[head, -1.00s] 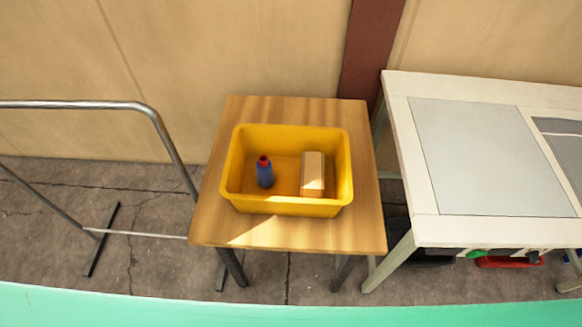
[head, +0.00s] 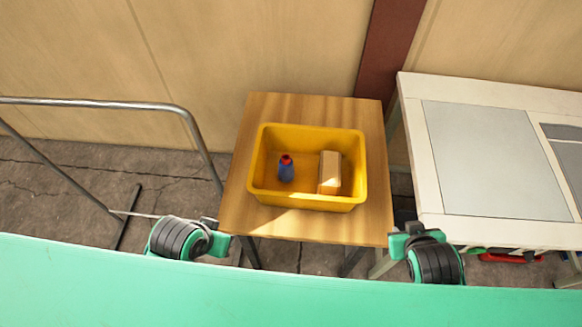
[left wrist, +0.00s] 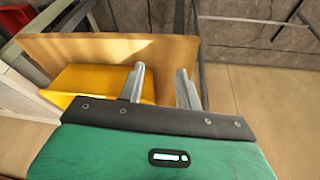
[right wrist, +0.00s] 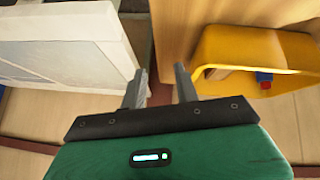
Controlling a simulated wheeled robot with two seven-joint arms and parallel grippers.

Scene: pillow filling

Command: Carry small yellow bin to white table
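The small yellow bin (head: 306,203) sits upright on a wooden table. Inside it are a blue bottle with a red cap (head: 286,169) and a tan box (head: 330,173). The bin also shows in the left wrist view (left wrist: 85,82) and the right wrist view (right wrist: 235,42). The white table (head: 411,150) stands to the right of the wooden table. My left gripper (left wrist: 160,82) is open and empty, apart from the bin. My right gripper (right wrist: 160,82) is open and empty, left of the bin in its own view. In the head view both arms show at the wooden table's near corners.
The wooden table (head: 262,107) has bare margins around the bin. A metal rail (head: 90,101) stands to the left. A wall (head: 220,45) runs behind the tables. Grey panels (head: 490,160) lie on the white table's top. Red and green items (head: 510,257) show beneath it.

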